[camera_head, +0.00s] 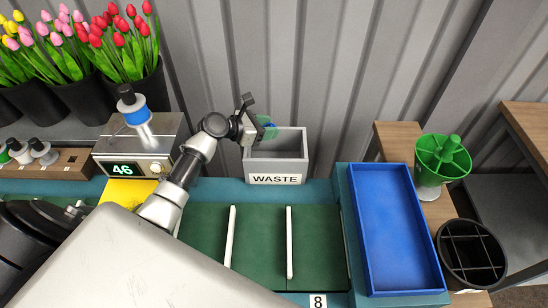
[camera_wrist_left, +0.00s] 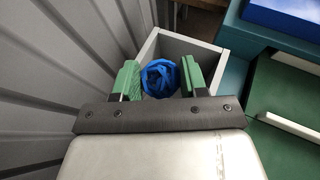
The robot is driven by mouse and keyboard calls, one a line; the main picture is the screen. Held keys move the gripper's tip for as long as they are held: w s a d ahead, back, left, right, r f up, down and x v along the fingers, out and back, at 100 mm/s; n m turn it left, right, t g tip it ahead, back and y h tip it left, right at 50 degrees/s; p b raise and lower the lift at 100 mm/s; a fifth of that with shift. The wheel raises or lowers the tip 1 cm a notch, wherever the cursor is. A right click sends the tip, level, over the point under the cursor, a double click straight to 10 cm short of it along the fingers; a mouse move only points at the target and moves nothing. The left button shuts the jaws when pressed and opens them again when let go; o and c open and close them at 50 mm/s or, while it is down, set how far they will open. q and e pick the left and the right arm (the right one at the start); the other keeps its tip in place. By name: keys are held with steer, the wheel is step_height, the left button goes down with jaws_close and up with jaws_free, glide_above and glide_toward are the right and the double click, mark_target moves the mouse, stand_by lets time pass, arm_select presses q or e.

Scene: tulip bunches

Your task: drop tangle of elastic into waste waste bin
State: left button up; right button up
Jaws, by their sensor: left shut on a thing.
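The grey waste bin (camera_head: 275,166), labelled WASTE, stands at the back of the bench against the wall. My left gripper (camera_head: 266,126) is at the bin's back left, above its rim. In the left wrist view its green-padded fingers (camera_wrist_left: 161,80) are shut on the blue tangle of elastic (camera_wrist_left: 160,76), a coiled bundle. The bin's pale rim (camera_wrist_left: 205,49) shows just beyond the tangle there. In the head view the tangle is mostly hidden by the fingers. My right gripper is not in view.
A blue tray (camera_head: 398,225) lies to the right, beside a green holder (camera_head: 442,158) and a black divided pot (camera_head: 470,253). A device reading 46 (camera_head: 135,150) and black tulip buckets (camera_head: 85,102) stand at left. A corrugated wall (camera_head: 330,60) rises close behind the bin.

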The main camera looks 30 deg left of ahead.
arm_select(q)
steer(key=o, duration=0.9)
steer(key=shift+o, duration=0.4)
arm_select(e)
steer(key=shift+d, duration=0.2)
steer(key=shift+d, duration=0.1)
arm_select(q)
steer(key=shift+r, duration=0.1)
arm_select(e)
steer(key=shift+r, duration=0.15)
arm_select(q)
steer(key=shift+s+a+r+p, duration=0.15)
steer(key=shift+s+a+p, duration=0.1)
steer(key=shift+p, duration=0.15)
steer(key=p+v, duration=0.6)
steer(key=v, duration=0.4)
steer(key=shift+p, duration=0.4)
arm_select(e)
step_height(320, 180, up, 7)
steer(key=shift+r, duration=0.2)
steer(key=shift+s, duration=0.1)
